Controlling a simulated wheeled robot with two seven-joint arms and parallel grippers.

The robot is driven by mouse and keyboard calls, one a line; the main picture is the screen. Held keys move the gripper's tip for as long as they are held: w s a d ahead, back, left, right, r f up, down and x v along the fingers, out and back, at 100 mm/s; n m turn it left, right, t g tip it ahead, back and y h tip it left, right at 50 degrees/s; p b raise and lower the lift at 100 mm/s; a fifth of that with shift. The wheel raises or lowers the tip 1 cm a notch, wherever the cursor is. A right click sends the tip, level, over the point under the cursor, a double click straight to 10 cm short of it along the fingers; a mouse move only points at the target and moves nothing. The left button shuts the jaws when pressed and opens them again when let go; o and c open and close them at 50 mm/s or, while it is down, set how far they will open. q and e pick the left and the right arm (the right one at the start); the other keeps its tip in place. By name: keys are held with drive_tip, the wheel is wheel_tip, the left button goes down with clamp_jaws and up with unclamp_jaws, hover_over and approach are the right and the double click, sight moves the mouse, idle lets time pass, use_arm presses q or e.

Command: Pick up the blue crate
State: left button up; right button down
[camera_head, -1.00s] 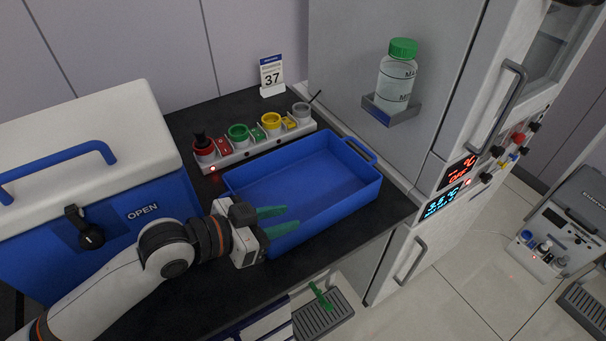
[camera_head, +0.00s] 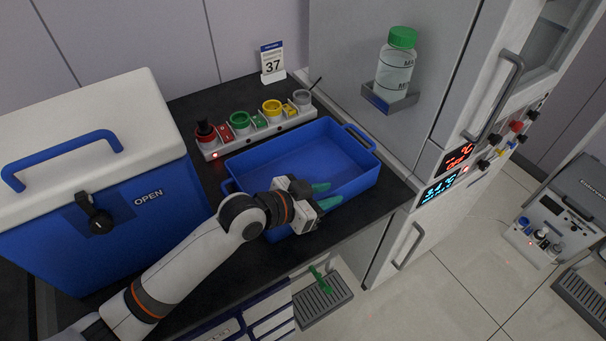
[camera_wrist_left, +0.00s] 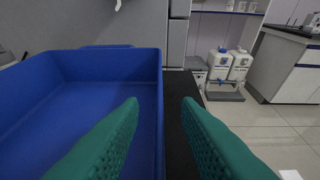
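The blue crate (camera_head: 345,157) sits on the black bench top, empty, with a loop handle at its right end and another at its left end. My left gripper (camera_head: 325,195) is at the crate's front long side, its green fingers apart. In the left wrist view the crate (camera_wrist_left: 60,88) fills the left half. The left gripper (camera_wrist_left: 160,105) shows there with one finger over the crate's inside and one over the bench, the crate's wall between them. I cannot tell whether either finger touches the wall. My right gripper is not in view.
A blue cooler box (camera_head: 120,210) with a white lid stands left of the crate. A rack with coloured caps (camera_head: 258,124) runs behind it. A grey cabinet (camera_head: 385,150) with a green-capped bottle (camera_head: 396,65) stands at right. The bench's front edge is close to the crate.

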use_arm(q)
clamp_jaws()
drive_tip(key=shift+r, duration=0.1)
idle(1.2)
